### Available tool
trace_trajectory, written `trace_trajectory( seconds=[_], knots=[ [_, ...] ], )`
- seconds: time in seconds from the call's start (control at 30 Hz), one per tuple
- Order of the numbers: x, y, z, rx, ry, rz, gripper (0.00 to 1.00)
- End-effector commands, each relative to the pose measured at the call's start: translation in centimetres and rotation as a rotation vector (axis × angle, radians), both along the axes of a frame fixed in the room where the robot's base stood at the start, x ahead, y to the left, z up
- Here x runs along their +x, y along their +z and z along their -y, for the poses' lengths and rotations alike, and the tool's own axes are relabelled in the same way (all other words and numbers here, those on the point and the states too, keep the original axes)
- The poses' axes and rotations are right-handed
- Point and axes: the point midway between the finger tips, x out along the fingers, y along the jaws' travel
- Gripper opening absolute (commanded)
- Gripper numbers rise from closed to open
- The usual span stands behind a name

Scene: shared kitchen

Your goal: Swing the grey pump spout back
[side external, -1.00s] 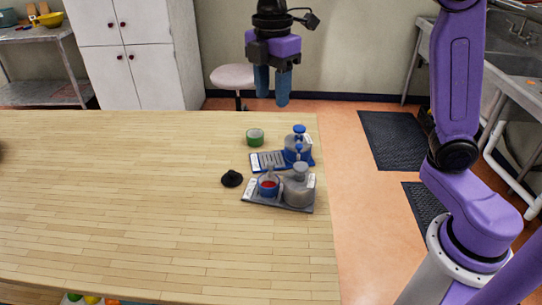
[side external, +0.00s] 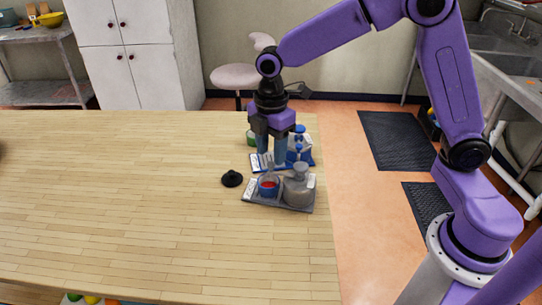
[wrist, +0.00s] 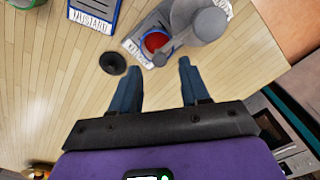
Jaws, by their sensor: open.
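The grey pump bottle (side external: 299,188) stands on a grey tray (side external: 292,206), beside a blue-rimmed cup with red contents (side external: 268,188). In the wrist view the grey pump (wrist: 205,22) is at the top, and its grey spout (wrist: 168,52) appears to reach toward the edge of the red cup (wrist: 156,41).
A blue tray (side external: 258,163) with a blue-topped bottle (side external: 301,138) stands just behind, partly hidden by my gripper. A black cone-shaped piece (side external: 232,178) lies to the left. A green round container (side external: 250,138) is behind.

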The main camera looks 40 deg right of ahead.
Motion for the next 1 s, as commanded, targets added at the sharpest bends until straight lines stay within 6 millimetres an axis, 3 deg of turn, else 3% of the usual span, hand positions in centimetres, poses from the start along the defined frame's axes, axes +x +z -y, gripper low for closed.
trace_trajectory(
  seconds=[0.2, 0.57, 0.7, 1.0],
  knots=[
    [0.0, -2.2, 0.0, -0.001, -0.001, -0.001, 0.46],
    [0.0, -2.6, 0.0, 0.0, -0.001, 0.0, 0.46],
    [0.0, -2.6, 0.0, 0.0, -0.001, 0.0, 0.03],
    [-0.1, -2.6, -0.1, 0.0, 0.009, -0.001, 0.0]
  ],
)
